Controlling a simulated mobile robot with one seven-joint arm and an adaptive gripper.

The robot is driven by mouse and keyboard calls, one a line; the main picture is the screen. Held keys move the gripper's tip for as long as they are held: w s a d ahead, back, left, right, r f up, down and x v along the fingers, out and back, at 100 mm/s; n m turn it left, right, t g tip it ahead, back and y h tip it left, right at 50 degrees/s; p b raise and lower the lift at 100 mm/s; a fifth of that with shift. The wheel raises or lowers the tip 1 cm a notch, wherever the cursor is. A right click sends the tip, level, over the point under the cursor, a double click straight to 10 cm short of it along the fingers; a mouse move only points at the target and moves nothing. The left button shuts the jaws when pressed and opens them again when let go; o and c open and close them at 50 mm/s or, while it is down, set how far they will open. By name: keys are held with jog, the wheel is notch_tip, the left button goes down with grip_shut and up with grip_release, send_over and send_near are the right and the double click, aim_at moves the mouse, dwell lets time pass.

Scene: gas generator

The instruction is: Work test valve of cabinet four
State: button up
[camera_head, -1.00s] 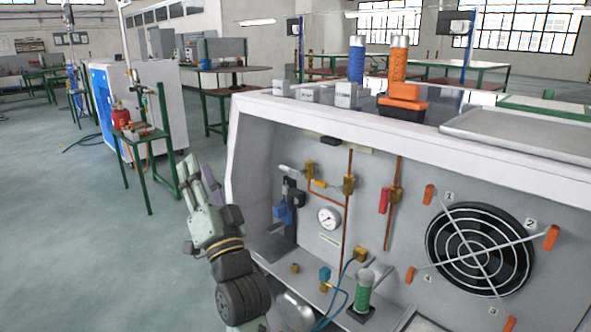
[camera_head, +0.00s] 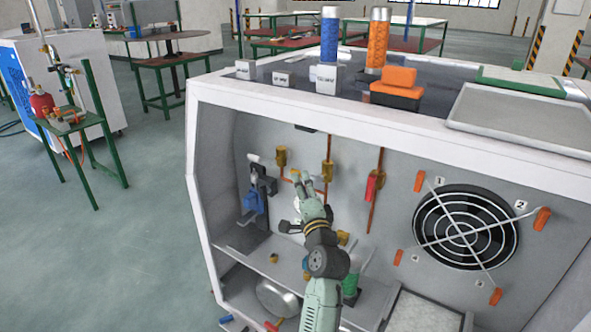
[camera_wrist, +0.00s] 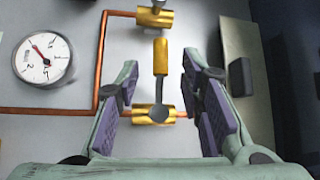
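The cabinet (camera_head: 205,130) is open-fronted, with brass valves and copper pipes on its grey back panel. One brass valve (camera_head: 281,157) is left of my gripper (camera_head: 303,178); another brass valve (camera_head: 327,170) is to its right. In the wrist view my gripper (camera_wrist: 168,98) is open, its purple-padded fingers either side of a brass valve (camera_wrist: 150,114) and its yellow handle (camera_wrist: 161,57). Contact with the handle is not visible. A second brass valve (camera_wrist: 154,17) is at the top. Which one is the test valve I cannot tell.
A white gauge (camera_wrist: 43,58) sits left of the valves in the wrist view. A red-handled valve (camera_head: 371,186) and a fan (camera_head: 465,228) are to the right. A blue fitting (camera_head: 252,200) stands left of my gripper. The cabinet shelf (camera_head: 235,250) lies below.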

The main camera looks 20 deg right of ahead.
jog(key=w, duration=0.4)
jog(key=w+r+p, duration=0.1)
jog(key=w, duration=0.1)
jog(key=shift+d, duration=0.25)
jog(key=shift+c, duration=0.2)
grip_shut()
dwell(0.4)
